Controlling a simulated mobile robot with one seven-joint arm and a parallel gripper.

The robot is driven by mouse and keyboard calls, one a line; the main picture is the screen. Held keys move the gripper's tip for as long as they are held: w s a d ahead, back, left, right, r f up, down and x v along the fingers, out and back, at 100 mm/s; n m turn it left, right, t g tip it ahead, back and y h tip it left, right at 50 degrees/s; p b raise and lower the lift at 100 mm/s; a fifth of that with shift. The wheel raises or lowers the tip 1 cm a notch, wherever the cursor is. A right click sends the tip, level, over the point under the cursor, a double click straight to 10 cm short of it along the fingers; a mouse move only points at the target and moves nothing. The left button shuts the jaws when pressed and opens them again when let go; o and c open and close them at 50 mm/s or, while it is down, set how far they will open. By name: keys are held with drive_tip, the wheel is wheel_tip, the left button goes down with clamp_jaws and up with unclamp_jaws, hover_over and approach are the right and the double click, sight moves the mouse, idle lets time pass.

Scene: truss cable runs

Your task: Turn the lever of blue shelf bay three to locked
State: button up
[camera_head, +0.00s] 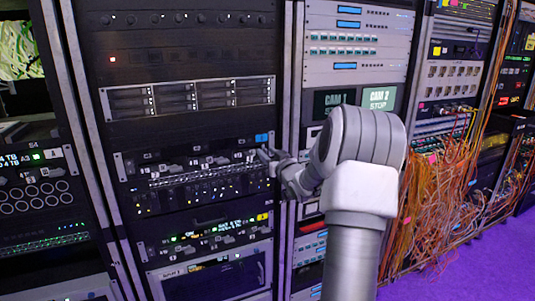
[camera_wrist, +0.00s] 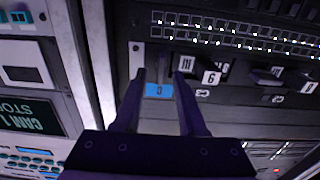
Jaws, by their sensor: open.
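The blue shelf is a black rack unit with a blue tag (camera_head: 262,137) at its right end and a row of small grey and black levers (camera_head: 222,160) along its front. My gripper (camera_head: 267,156) is at the right end of this row. In the wrist view, which looks upside down, my gripper (camera_wrist: 159,77) is open, with its fingers on either side of the blue tag (camera_wrist: 158,91). A white plate marked III (camera_wrist: 186,66) is just right of the right fingertip. Further right are other dark levers (camera_wrist: 266,76). I cannot tell whether the bay three lever is locked.
A metal rack post (camera_head: 287,120) stands close beside my gripper. Orange cables (camera_head: 430,205) hang at the right.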

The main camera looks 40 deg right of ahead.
drive_tip(key=shift+w, duration=0.2)
clamp_jaws()
drive_tip(key=shift+f+n+b, duration=0.2)
drive_tip(key=shift+n+b, duration=0.2)
drive_tip(key=shift+b, duration=0.2)
drive_tip(key=shift+w+a+f+n+b, duration=0.1)
drive_tip(key=shift+a+f+n+b, duration=0.1)
drive_tip(key=shift+n+b, duration=2.75)
drive_tip(key=shift+s+a+f+n+b, duration=0.1)
drive_tip(key=shift+a+n+b, duration=0.05)
drive_tip(key=shift+n+b, duration=2.8)
drive_tip(key=shift+w+a+f+n+b, duration=0.1)
drive_tip(key=shift+a+n+b, duration=0.1)
drive_tip(key=shift+n+b, duration=2.7)
